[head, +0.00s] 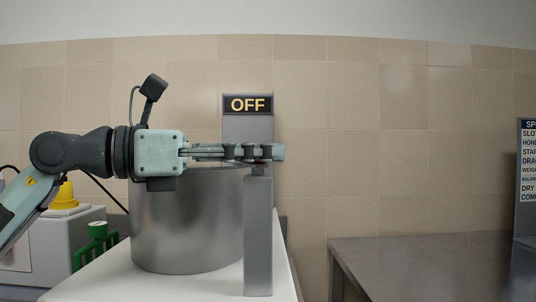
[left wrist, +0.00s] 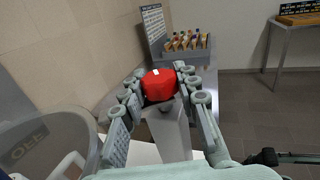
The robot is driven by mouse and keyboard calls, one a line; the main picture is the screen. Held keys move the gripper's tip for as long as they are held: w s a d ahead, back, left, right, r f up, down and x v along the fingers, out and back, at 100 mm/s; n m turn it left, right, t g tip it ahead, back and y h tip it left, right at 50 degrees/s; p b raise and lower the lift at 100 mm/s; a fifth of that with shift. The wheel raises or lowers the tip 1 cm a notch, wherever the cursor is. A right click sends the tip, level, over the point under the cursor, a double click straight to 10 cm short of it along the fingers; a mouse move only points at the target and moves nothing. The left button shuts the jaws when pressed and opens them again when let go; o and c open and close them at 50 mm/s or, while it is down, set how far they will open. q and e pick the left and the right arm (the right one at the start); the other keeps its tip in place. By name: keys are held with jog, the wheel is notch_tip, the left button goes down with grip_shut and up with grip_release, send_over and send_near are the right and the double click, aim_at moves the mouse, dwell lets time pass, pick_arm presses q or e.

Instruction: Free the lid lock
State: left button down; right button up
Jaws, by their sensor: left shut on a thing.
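A round red knob (left wrist: 160,85) with a white mark on its top sits on a grey post (left wrist: 168,130) in the left wrist view. The post (head: 258,235) also stands upright in the head view, in front of the drum's right side. My left gripper (head: 262,152) is level above the post, its fingers shut on the knob from both sides. In the head view the fingers hide the knob. The steel drum (head: 185,225) stands beside the post, and a clear round lid (left wrist: 45,140) shows at the left of the wrist view. My right gripper is not clearly seen.
A panel (head: 248,104) reading OFF stands behind the drum. A green rack (head: 95,248) and a yellow object (head: 64,196) are at the left. A grey bench (head: 430,262) is at the right, with a rack of several vials (left wrist: 185,45) and a printed board (left wrist: 153,28).

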pick_arm(q)
jog(key=shift+m+g+h, duration=0.4)
jog(key=shift+m+g, duration=0.3)
jog(key=shift+g, duration=0.3)
jog(key=c, duration=1.1)
grip_release()
jog(key=v, duration=1.2)
